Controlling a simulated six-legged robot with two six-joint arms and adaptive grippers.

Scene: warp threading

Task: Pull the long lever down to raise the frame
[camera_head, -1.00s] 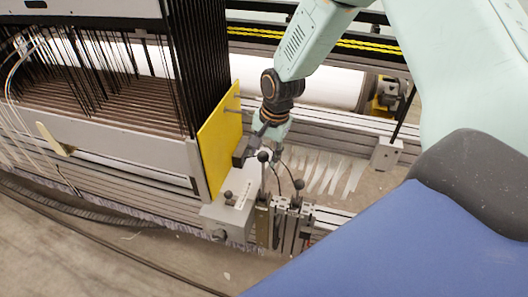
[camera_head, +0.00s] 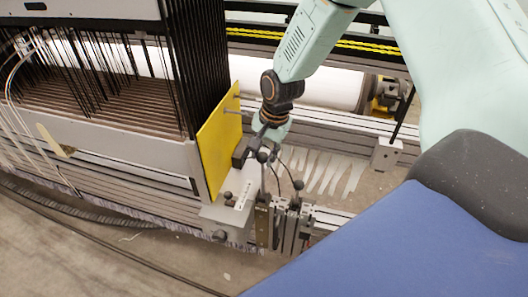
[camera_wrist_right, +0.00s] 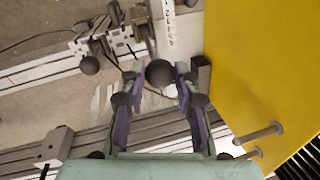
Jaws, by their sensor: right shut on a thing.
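The long lever (camera_head: 263,178) stands upright on the loom's end block, with a black ball knob (camera_head: 262,157) on top. The knob also shows in the right wrist view (camera_wrist_right: 159,73), between the fingertips. My right gripper (camera_head: 266,150) comes down from above and is shut on this knob; its two fingers (camera_wrist_right: 159,82) lie on either side of it. The frame part of the loom (camera_head: 120,148), with dark vertical wires, stands to the left behind a yellow panel (camera_head: 218,145). My left gripper is not in view.
A second, curved lever with a black knob (camera_head: 298,185) stands close to the right; its knob shows in the wrist view (camera_wrist_right: 90,65). The yellow plate (camera_wrist_right: 265,65) is close beside my right gripper. A white roller (camera_head: 325,86) lies behind.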

